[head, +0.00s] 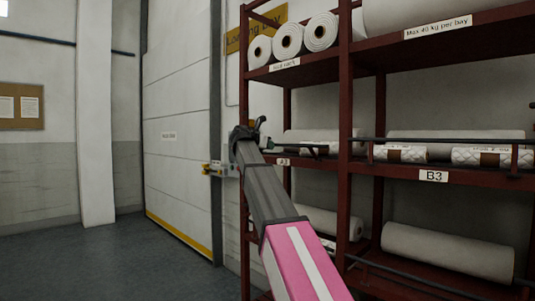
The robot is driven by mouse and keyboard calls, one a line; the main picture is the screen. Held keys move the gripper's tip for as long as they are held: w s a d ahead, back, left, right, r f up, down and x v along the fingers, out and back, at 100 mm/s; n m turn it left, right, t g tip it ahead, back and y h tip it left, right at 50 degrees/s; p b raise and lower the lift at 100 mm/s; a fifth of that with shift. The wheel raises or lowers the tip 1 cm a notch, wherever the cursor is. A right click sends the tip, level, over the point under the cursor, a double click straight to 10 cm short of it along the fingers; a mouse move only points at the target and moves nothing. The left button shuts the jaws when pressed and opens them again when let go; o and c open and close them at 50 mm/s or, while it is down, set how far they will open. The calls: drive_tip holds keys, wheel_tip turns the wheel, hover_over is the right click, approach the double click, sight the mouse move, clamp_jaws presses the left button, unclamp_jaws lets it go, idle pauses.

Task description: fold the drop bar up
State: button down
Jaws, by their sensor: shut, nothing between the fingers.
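Dark bars run along the shelf fronts, and I cannot tell which one is the drop bar. One bar (450,140) crosses in front of the B3 bay, level, just above the quilted rolls. A lower bar (410,279) slopes across the front of the bottom shelf. A short bar (297,147) shows at the A3 bay, partly behind my arm.
The dark red rack (344,120) fills the right side, with white rolls (290,42) on top and more rolls (450,252) below. A closed pale door (178,110) with an orange-tipped latch (213,169) stands behind my arm. The floor (110,255) at left is clear.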

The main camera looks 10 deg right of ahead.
drive_tip(key=w+d+r+g+y, duration=0.1)
drive_tip(key=d+r+g+y, duration=0.1)
drive_tip(key=r, duration=0.1)
drive_tip(key=shift+w+d+y, duration=0.1)
drive_tip(key=shift+w+y, duration=0.3)
drive_tip(key=shift+g+y, duration=0.7)
drive_tip(key=shift+y, duration=0.1)
drive_tip(key=shift+w+d+r, duration=0.3)
drive_tip(key=shift+w+d, duration=0.05)
drive_tip(key=shift+d, duration=0.2)
drive_tip(key=shift+w+d+r, duration=0.3)
drive_tip(key=shift+w+d, duration=0.1)
drive_tip(key=shift+d, duration=0.2)
drive_tip(key=shift+w+d+r, duration=0.3)
drive_tip(key=shift+w+d, duration=0.05)
drive_tip(key=shift+d, duration=0.2)
